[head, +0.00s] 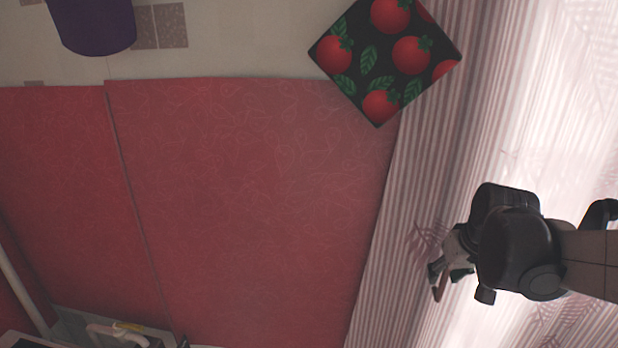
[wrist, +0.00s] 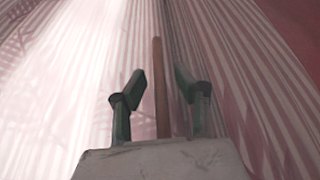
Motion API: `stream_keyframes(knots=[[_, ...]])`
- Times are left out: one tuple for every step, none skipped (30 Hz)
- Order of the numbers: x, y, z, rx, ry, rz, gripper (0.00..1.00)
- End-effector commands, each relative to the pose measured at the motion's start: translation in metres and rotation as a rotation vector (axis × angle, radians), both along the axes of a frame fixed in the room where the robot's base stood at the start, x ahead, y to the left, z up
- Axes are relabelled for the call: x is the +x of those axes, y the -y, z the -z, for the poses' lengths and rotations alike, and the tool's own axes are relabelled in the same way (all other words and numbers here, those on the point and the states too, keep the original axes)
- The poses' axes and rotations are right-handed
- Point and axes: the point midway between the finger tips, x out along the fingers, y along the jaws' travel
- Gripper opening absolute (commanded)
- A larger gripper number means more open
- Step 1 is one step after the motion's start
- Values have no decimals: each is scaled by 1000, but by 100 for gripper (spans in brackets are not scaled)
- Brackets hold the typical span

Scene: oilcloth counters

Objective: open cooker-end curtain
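A striped, pale pink-grey curtain (head: 408,190) with faint leaf marks hangs down the right side of the head view, with bright light coming through to its right. In the wrist view its folds (wrist: 235,75) fill most of the picture. A thin brown rod (wrist: 161,110) stands upright between my gripper's green fingers. My gripper (wrist: 160,76) is open around the rod, with a narrow gap showing on each side. In the head view my gripper (head: 442,275) is in front of the curtain, partly hidden by my wrist. I cannot tell which end this curtain is.
Red patterned panels (head: 250,190) fill the middle and left. A dark board with red fruit (head: 385,60) lies at the top, against the curtain's edge. A dark purple container (head: 95,25) is top left. Grey and white fittings (head: 105,330) show at bottom left.

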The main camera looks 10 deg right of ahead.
Motion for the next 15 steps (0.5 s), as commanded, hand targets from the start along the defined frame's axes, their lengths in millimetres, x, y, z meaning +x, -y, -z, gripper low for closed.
stream_keyframes(knots=[[0,0,0,0,0,0,30],[0,0,0,0,0,0,30],[0,0,0,0,0,0,30],[0,0,0,0,0,0,30],[0,0,0,0,0,0,30],[0,0,0,0,0,0,30],[0,0,0,0,0,0,27],[0,0,0,0,0,0,23],[0,0,0,0,0,0,18],[0,0,0,0,0,0,14],[0,0,0,0,0,0,10],[0,0,0,0,0,0,5],[0,0,0,0,0,0,1],[0,0,0,0,0,0,0],[0,0,0,0,0,0,0]])
